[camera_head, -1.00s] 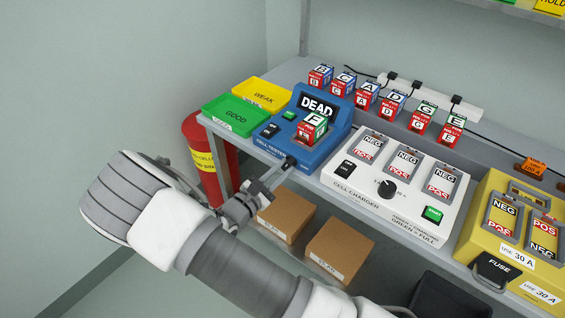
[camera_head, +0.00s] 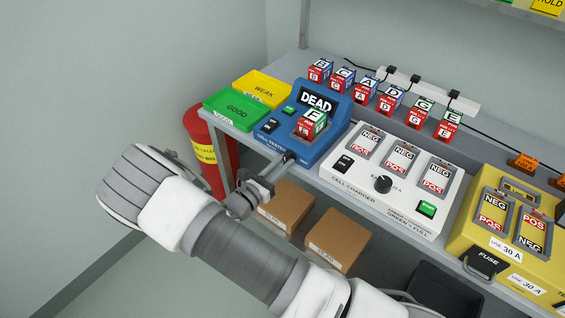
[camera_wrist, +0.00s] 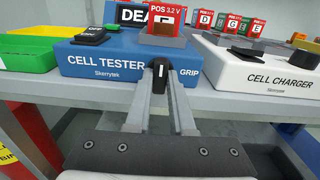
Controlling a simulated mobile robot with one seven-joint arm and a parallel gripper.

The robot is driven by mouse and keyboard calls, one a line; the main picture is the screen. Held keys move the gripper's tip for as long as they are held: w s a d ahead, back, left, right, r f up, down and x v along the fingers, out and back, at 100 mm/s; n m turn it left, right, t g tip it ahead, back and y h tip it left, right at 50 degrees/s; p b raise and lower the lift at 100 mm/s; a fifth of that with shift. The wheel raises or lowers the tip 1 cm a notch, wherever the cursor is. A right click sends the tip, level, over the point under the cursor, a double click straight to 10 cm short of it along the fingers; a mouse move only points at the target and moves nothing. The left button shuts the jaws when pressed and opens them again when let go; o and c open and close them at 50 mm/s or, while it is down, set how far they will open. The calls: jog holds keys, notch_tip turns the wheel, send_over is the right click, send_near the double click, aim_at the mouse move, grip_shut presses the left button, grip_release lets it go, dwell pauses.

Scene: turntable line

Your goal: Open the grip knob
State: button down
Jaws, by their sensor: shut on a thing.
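The grip knob (camera_wrist: 160,69) is a black knob with a white mark on the front of the blue cell tester (camera_wrist: 104,59), beside the printed word GRIP. The mark stands about upright in the wrist view. My gripper (camera_wrist: 159,82) is shut on the knob, one finger on each side. In the head view my gripper (camera_head: 286,160) reaches the front right of the tester (camera_head: 300,150); the fingers partly hide the knob there. A cell marked F (camera_head: 311,126) sits in the tester, whose display (camera_head: 317,102) reads DEAD.
The green GOOD tray (camera_head: 236,107) and yellow WEAK tray (camera_head: 262,90) stand left of the tester. The white cell charger (camera_head: 350,187) is close on its right. Several lettered cells stand behind. Cardboard boxes (camera_head: 337,243) lie on the shelf below.

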jog(key=c, duration=1.1)
grip_release()
jog(key=shift+o, duration=0.2)
jog(key=v, duration=1.7)
jog(key=shift+s, duration=0.2)
jog(key=shift+a, duration=0.1)
